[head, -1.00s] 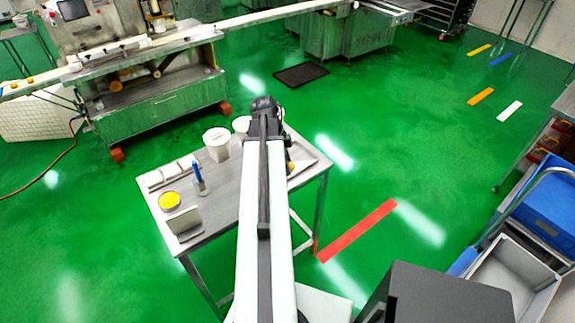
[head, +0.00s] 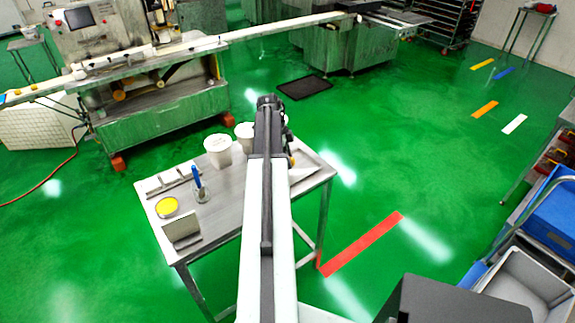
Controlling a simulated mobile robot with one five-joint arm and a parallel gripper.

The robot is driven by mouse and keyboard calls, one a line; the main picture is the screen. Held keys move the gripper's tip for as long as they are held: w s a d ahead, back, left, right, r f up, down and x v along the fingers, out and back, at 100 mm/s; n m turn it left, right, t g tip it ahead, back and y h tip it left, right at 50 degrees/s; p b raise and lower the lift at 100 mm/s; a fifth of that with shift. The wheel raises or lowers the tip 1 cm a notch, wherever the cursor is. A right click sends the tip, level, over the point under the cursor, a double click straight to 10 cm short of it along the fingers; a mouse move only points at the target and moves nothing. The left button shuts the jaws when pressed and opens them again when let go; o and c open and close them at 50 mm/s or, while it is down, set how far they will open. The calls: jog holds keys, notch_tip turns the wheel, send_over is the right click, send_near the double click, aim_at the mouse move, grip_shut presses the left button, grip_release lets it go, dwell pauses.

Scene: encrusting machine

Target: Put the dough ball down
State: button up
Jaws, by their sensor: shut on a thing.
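My arm reaches forward over the steel table (head: 226,195), seen from behind and above. My gripper (head: 270,104) is at the arm's far end, above the table's far side. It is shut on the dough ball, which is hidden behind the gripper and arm. I cannot see the jaw tips or how far they are above the table top.
On the table are white tubs (head: 218,151), a yellow-topped dish (head: 167,207), a blue-handled tool in a glass (head: 199,184), a small upright plate (head: 182,229) and a white tray (head: 166,182). The machine (head: 165,110) stands behind.

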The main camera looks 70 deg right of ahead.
jog(key=shift+w+d, duration=0.2)
jog(key=shift+d, duration=0.35)
notch_tip(320, 180, down, 4)
jog(key=b, duration=0.4)
jog(key=shift+a, duration=0.15)
jog(key=shift+r, duration=0.25)
jog(key=o, duration=0.6)
jog(key=shift+f, duration=0.25)
jog(key=shift+c, duration=0.2)
jog(key=o, duration=0.4)
jog(key=shift+o, duration=0.2)
jog(key=shift+r, duration=0.1)
jog(key=p+v, duration=1.2)
jog(key=shift+s+r, duration=0.15)
jog(key=shift+r, duration=0.05)
